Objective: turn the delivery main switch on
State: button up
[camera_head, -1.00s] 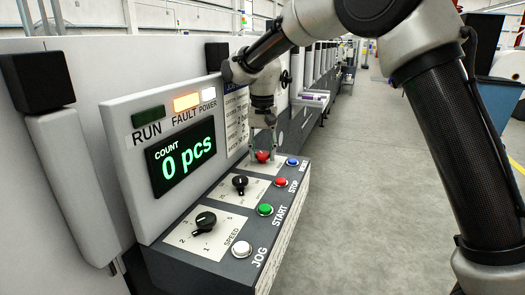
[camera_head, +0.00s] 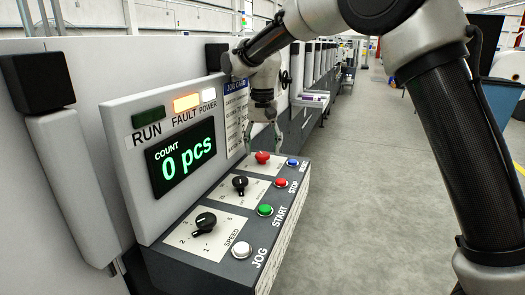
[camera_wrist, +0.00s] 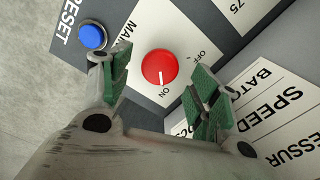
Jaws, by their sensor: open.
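The delivery main switch is a round red knob (camera_head: 262,157) on a white plate at the far end of the sloped control panel. In the wrist view the red knob (camera_wrist: 159,68) shows a short white mark pointing toward the ON label; OFF is printed to its right. My gripper (camera_head: 264,143) is open above the knob, with its fingers apart from it. In the wrist view the green-padded fingers of my gripper (camera_wrist: 157,66) stand to either side of the knob, with clear gaps.
A blue RESET button (camera_wrist: 92,36) lies close to one finger. The red STOP (camera_head: 281,182), green START (camera_head: 265,210) and white JOG (camera_head: 241,250) buttons line the panel edge. Two black dials, including SPEED (camera_head: 204,223), sit nearer. The display (camera_head: 181,160) reads 0 pcs.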

aim_at(263, 154)
notch_tip(263, 154, up, 10)
dwell(0.3)
